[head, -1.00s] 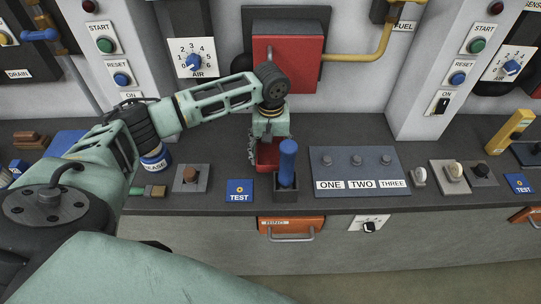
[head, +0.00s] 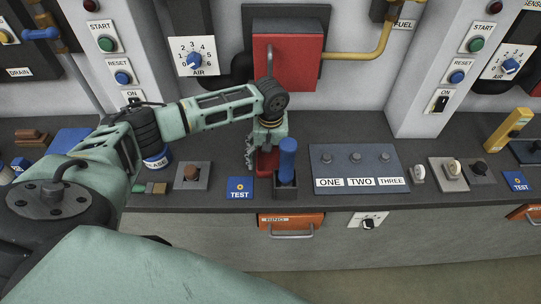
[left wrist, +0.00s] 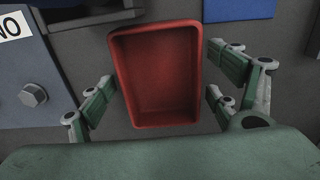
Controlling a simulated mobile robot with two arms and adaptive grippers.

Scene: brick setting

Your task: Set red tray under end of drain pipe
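The red tray (head: 267,163) rests on the dark counter just left of the blue upright handle. In the left wrist view the empty tray (left wrist: 157,75) shows from above. My left gripper (left wrist: 160,85) is open above it, with fingers at the tray's left and right sides; I see gaps and no clear grip. In the head view the left gripper (head: 265,148) points down and partly hides the tray. A grey pipe (head: 82,80) slants down at the left near the DRAIN label (head: 18,73); its lower end is hidden behind my left arm. My right gripper is not in view.
The blue handle (head: 287,160) stands close right of the tray. A ONE-TWO-THREE panel (head: 345,160) is further right. A blue TEST plate (head: 240,187), a brown-knob block (head: 191,175) and a blue GREASE can (head: 158,158) are left. A red box (head: 288,65) is on the wall behind.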

